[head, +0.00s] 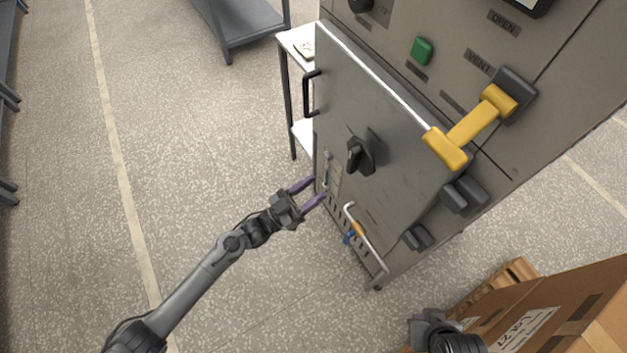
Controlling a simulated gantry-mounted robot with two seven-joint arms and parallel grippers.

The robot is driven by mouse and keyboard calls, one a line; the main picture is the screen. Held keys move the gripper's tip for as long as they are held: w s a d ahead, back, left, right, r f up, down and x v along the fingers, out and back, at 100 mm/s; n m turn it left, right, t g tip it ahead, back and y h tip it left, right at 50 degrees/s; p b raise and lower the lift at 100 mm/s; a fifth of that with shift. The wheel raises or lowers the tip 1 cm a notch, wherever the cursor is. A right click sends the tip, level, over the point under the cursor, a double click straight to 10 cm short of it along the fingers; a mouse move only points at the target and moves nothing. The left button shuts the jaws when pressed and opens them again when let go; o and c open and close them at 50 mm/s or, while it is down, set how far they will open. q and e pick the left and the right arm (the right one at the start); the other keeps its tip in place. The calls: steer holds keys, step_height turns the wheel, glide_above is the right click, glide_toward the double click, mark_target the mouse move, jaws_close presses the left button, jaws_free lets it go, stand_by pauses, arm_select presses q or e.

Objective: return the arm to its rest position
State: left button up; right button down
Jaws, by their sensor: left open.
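My left arm reaches in from the lower left. My left gripper (312,192) has purple fingers that are spread apart, with nothing seen between them. It is close to the lower left edge of the grey cabinet door (385,110); whether it touches the door I cannot tell. Part of my right arm shows at the bottom right, by the cardboard box; its fingers cannot be seen. No bobbin or tray can be made out.
The grey cabinet (570,75) has a yellow lever (470,128), a green button (422,50), a black knob (358,154) and a black handle (308,93). A cardboard box (570,310) stands bottom right. A white-topped stand (297,42) is behind.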

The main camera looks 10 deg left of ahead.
arm_select(q)
steer(key=s+d+f+n+t+y, duration=0.1)
steer(key=s+f+n+y, duration=0.35)
steer(key=s, duration=0.65)
steer(key=s+a+r+n+g+y, duration=0.3)
steer(key=s+a+n+g+y, duration=0.1)
steer(key=s+a+g+y, duration=0.9)
step_height(320, 180, up, 37)
steer(key=s+a+p, duration=0.1)
steer(key=p, duration=3.8)
steer(key=shift+s+a+h, duration=0.2)
steer(key=shift+s+h, duration=0.15)
steer(key=shift+h, duration=0.1)
steer(key=shift+r+m, duration=0.1)
steer(key=shift+m, duration=0.15)
